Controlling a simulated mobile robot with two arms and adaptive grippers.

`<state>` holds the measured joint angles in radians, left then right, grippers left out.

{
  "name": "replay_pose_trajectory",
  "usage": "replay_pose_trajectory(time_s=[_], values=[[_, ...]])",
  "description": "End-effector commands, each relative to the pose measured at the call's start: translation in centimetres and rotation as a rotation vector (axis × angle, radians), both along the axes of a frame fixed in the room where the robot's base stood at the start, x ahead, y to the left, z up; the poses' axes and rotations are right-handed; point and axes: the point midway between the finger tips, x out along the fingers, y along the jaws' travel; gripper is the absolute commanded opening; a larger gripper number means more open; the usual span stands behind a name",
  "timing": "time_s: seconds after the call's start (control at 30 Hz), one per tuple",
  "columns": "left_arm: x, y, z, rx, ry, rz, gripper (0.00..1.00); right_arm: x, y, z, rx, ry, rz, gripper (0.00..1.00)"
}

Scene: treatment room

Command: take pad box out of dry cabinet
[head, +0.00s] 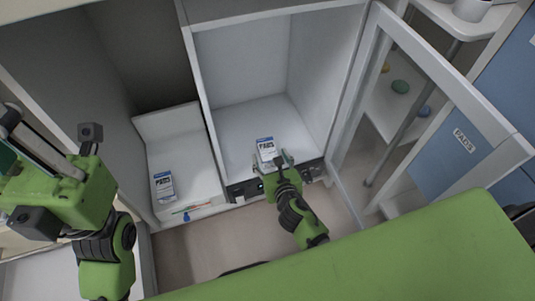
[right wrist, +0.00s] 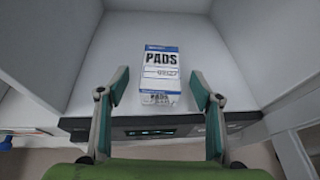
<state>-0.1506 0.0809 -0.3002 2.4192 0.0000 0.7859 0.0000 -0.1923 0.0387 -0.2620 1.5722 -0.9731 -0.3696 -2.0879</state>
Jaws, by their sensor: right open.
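A white and blue pad box (head: 266,148) labelled PADS lies on the floor of the dry cabinet (head: 240,121), near its front edge. The cabinet's glass door (head: 428,105) stands open to the right. In the right wrist view the box (right wrist: 161,68) lies ahead of and between my fingertips. My right gripper (head: 271,163) is open at the cabinet's front; its fingers (right wrist: 160,88) are spread wide to either side of the box, with nothing between them touching it. My left arm shows at the left of the head view; its fingers are not clearly seen.
A second PADS box (head: 164,186) lies in the open compartment to the left, with thin coloured items (head: 192,209) near its front edge. A dark control panel (right wrist: 152,133) runs along the cabinet's front.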

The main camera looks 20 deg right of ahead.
Motion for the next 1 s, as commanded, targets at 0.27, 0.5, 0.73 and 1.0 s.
replay_pose_trajectory(time_s=[0.27, 0.5, 0.73, 1.0], values=[[-0.3, -0.2, 0.6, 0.005, -0.064, 0.004, 0.0, 3.4, -0.4, -1.2, 0.002, -0.002, -0.002, 0.6], [-0.4, -0.3, 1.3, 0.008, -0.091, 0.005, 0.0, 4.9, -0.5, -1.6, 0.002, -0.001, -0.001, 0.6], [-0.4, -0.3, 1.4, 0.008, -0.089, 0.005, 0.0, 4.9, -0.5, -1.5, 0.002, -0.001, -0.001, 0.52], [-0.4, -0.3, 1.4, 0.008, -0.089, 0.005, 0.0, 4.9, -0.5, -1.5, 0.002, -0.001, -0.001, 0.17]])
